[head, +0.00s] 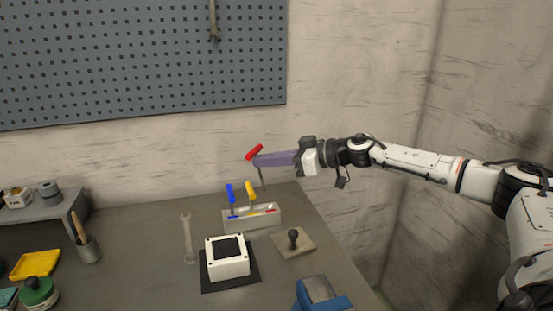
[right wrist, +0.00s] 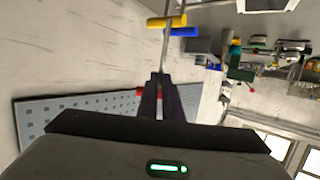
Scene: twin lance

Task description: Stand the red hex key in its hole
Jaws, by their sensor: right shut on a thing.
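The red hex key (head: 254,152) is in the jaws of my right gripper (head: 259,160), held in the air above the back right of the holder. Its red handle is tilted and its thin shaft points down, tip just behind the holder in the head view. In the right wrist view its shaft (right wrist: 166,48) runs out from the fingers (right wrist: 158,98). The pale holder block (head: 252,222) has blue, yellow and red marks on top. A blue hex key (head: 230,194) and a yellow hex key (head: 250,190) stand in it. My left gripper is out of view.
A white box with a dark top (head: 228,264) sits in front of the holder. A square plate with a black knob (head: 293,240) is to its right, a blue object (head: 322,294) nearer. A wrench (head: 187,238) lies left. The wall and pegboard (head: 140,60) stand behind.

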